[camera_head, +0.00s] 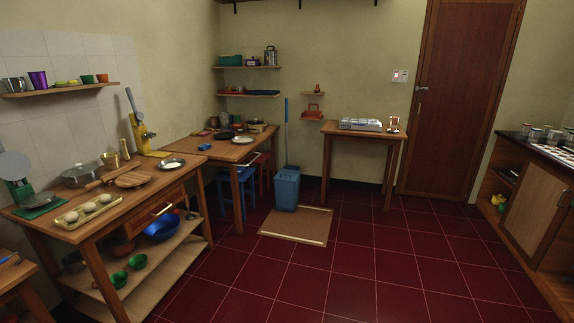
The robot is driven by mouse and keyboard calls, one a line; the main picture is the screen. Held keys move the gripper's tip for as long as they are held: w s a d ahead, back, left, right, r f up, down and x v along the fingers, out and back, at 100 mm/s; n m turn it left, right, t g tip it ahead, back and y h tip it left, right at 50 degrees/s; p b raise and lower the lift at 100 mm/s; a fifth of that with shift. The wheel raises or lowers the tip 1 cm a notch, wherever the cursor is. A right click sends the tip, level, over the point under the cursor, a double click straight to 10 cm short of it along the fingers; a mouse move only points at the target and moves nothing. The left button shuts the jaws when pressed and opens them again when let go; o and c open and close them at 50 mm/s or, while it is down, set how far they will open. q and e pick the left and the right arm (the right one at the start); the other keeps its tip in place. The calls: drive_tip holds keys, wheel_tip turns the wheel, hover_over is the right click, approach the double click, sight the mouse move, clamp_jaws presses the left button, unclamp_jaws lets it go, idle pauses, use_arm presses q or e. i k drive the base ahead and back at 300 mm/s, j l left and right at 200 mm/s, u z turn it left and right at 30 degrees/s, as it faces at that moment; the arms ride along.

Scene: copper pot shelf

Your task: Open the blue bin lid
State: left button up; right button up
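A blue bin (287,190) stands upright on the red tiled floor, at the back edge of a brown mat, near the middle of the head view. It is small and far off, and I cannot tell the lid's position from here. Neither of my grippers is in view.
A brown mat (296,226) lies in front of the bin. A blue pole (286,130) rises behind it. A table (212,147) with blue and red stools is left; a small table (363,131) is right. The red floor (385,270) ahead is clear.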

sight(288, 173)
drive_tip(key=i+u, duration=0.1)
drive_tip(key=i, duration=2.8)
